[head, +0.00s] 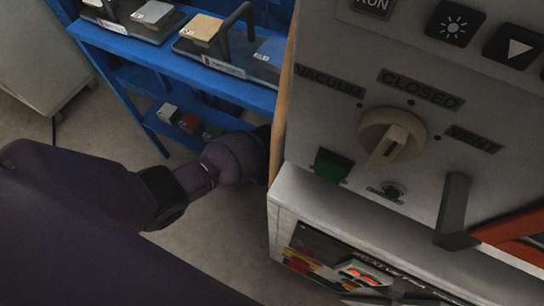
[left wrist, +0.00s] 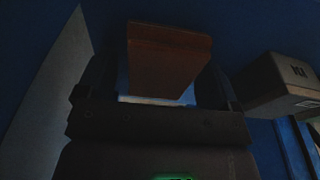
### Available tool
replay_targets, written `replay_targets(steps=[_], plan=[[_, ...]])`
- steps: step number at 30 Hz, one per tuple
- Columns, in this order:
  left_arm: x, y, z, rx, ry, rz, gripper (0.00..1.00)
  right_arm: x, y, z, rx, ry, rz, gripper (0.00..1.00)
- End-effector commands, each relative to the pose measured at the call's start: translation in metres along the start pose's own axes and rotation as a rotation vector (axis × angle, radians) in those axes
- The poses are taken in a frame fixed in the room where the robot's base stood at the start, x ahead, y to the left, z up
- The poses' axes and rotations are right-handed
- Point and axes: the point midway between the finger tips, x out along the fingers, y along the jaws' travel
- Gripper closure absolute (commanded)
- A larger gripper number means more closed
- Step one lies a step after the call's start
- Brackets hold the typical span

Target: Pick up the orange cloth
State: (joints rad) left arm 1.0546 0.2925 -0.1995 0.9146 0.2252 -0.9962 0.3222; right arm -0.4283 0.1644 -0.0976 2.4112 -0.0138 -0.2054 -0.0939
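My left arm comes in from the left in the head view and reaches between the blue rack and the grey-white machine; its gripper is hidden there. In the left wrist view my left gripper (left wrist: 160,85) shows in the dark with its two fingers wide apart. A brownish-orange, block-like thing (left wrist: 170,55) sits between the fingers; it may be the orange cloth, but no cloth texture shows. Firm contact with the fingers cannot be made out. In the head view an orange-red strip (head: 515,235) shows at the right edge by a grey bracket; I cannot tell whether it is cloth. My right gripper is out of view.
The machine (head: 330,205) with a round knob (head: 391,138) fills the right and stands close to my left arm. The blue rack (head: 215,80) holds trays and small blocks. A grey box (left wrist: 285,85) is right of my left gripper. Grey floor is open at lower middle.

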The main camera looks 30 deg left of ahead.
Motion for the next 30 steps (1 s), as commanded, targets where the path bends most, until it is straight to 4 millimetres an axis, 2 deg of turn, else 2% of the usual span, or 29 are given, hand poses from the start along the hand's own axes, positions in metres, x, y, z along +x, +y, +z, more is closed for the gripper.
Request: replay_targets(steps=[1,8,15,20,23,30], plan=[[0.0,0.0,0.0,0.0,0.0,0.0,0.21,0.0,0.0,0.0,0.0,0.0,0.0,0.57],[0.0,0.0,0.0,0.0,-0.001,0.0,0.56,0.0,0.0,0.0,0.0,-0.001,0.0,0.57],[-0.001,0.0,0.0,0.0,-0.001,0.0,0.57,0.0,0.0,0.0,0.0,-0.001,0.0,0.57],[-0.01,-0.002,-0.004,-0.001,0.004,0.0,0.57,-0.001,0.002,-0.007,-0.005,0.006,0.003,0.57],[-0.024,-0.004,-0.009,0.0,0.01,0.001,0.57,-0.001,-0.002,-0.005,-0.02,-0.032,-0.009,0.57],[-0.07,-0.004,-0.018,-0.001,0.017,0.001,0.57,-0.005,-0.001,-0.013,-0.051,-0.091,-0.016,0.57]])
